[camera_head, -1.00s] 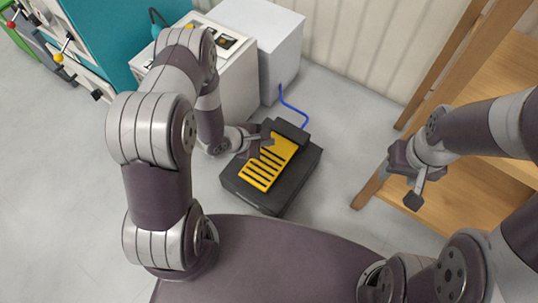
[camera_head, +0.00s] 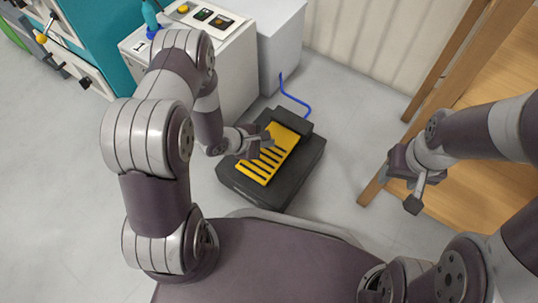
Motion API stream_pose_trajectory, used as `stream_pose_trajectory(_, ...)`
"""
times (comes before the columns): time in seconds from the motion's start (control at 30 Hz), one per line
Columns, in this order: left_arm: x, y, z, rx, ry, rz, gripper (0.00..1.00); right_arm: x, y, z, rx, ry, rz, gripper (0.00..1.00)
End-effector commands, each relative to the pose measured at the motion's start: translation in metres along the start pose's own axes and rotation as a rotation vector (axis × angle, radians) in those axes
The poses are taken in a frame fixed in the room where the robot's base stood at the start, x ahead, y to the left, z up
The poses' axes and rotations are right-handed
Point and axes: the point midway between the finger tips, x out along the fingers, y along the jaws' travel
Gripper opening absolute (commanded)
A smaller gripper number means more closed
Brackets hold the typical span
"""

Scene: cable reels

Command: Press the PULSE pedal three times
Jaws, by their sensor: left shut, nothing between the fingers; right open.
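The pedal (camera_head: 262,168) is a yellow plate with dark slots on a black base (camera_head: 283,193) on the floor, in the middle of the head view. My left gripper (camera_head: 267,139) is shut and empty. It is over the upper left part of the yellow plate; I cannot tell whether it touches it. No PULSE lettering is readable. My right gripper (camera_head: 407,191) is open and empty, to the right of the pedal, in front of the wooden shelving.
A blue cable (camera_head: 293,97) runs from the pedal's back. A white control cabinet (camera_head: 236,80) and a grey box (camera_head: 283,40) stand behind it. A wooden shelf frame (camera_head: 462,62) is at the right. Grey floor is free at the left.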

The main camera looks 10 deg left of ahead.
Motion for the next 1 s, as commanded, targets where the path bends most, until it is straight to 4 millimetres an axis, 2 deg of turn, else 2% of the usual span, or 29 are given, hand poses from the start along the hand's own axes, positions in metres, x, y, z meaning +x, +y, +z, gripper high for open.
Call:
stream_pose_trajectory(0.2, 0.0113, -0.0082, -0.0081, 0.0, -0.001, 0.0, 0.0, 0.0075, 0.0, 0.0005, 0.0, 0.001, 0.0, 0.54)
stream_pose_trajectory(1.0, 0.011, -0.0078, -0.0079, 0.0, 0.0, 0.0, 0.0, 0.0068, 0.0, 0.0005, 0.0, 0.001, 0.0, 0.54)
